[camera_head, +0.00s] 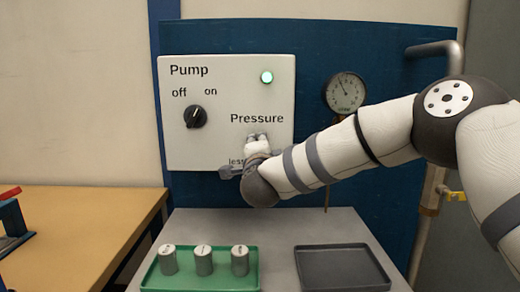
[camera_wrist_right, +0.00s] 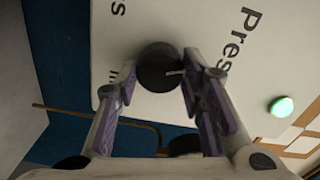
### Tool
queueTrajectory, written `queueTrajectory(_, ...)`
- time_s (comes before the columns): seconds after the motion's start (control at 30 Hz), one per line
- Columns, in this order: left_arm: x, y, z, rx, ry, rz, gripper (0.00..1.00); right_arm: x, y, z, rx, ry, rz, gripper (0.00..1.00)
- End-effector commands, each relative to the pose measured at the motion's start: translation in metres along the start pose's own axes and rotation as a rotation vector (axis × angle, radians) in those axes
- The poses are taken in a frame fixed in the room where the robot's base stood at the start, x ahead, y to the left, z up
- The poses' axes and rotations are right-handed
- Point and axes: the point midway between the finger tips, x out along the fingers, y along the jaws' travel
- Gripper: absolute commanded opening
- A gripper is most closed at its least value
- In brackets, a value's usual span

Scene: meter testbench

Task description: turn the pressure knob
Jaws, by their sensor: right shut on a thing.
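The pressure knob (camera_wrist_right: 157,70) is a round black knob with a light pointer mark, on the white panel (camera_head: 225,155). In the right wrist view it sits between the two fingertips of my right gripper (camera_wrist_right: 160,78), which is shut on it. In the head view my right gripper (camera_head: 257,138) is up against the panel just below the word "Pressure" and hides the knob. It also covers part of the scale lettering, with "less" partly showing beneath. My left gripper is not in view.
The pump knob (camera_head: 196,116) points toward "on", and a green lamp (camera_head: 267,77) is lit. A pressure gauge (camera_head: 345,92) hangs right of the panel, just above my right forearm. Below are a green tray (camera_head: 205,285) with grey cylinders (camera_head: 204,260) and an empty dark tray (camera_head: 343,268).

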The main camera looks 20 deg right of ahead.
Motion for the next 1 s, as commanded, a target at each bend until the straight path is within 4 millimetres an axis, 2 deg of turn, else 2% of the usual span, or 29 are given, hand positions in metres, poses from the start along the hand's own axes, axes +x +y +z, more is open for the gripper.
queueTrajectory(0.17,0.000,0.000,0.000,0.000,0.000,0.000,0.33,0.000,-0.001,0.000,-0.001,0.000,-0.001,0.08)
queueTrajectory(0.2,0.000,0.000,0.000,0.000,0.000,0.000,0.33,0.000,-0.001,0.000,-0.001,0.000,-0.001,0.45)
queueTrajectory(0.27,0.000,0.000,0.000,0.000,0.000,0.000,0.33,0.000,-0.001,0.000,-0.001,0.000,-0.001,0.56)
queueTrajectory(0.53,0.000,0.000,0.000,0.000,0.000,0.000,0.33,-0.001,0.000,0.000,-0.002,0.000,0.000,0.56)
queueTrajectory(0.63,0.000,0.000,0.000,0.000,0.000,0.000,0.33,-0.009,0.000,0.001,-0.002,-0.003,0.001,0.56)
queueTrajectory(1.0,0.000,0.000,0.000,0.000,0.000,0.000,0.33,-0.100,-0.001,0.001,-0.003,-0.003,-0.001,0.56)
